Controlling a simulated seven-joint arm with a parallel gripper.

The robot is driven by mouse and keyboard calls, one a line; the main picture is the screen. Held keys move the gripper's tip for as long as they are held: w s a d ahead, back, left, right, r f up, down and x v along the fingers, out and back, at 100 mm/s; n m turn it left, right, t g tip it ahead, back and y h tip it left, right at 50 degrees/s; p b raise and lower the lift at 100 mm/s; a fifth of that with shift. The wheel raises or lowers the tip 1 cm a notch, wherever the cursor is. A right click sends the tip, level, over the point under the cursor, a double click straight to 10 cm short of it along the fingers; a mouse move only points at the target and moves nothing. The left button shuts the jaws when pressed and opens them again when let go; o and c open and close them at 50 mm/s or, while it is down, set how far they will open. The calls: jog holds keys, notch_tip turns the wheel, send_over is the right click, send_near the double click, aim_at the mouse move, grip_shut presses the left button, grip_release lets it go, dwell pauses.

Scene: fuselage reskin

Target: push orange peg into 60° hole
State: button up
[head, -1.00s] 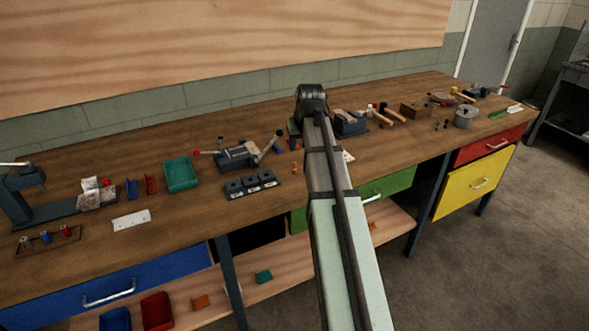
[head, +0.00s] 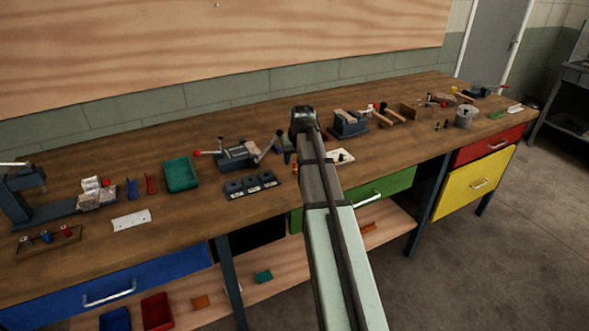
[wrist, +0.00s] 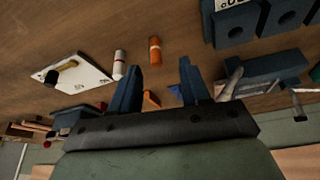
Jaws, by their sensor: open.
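The orange peg (wrist: 155,49) stands on the bench in the wrist view, just beyond the gap between my fingertips. My gripper (wrist: 159,66) is open and empty, its two dark blue fingers apart and not touching the peg. Dark blocks with round holes (wrist: 236,27) show at the upper right of the wrist view. In the head view the row of dark hole blocks (head: 252,185) sits left of my arm. One white label is partly cut off, so I cannot tell which hole is the 60° one.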

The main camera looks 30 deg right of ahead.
aim_at(295, 163)
jog(key=shift+d+x, duration=0.15)
jog(key=shift+x, duration=1.15)
jog(key=shift+d+x, duration=0.1)
jog(key=shift+x, duration=1.2)
grip_shut()
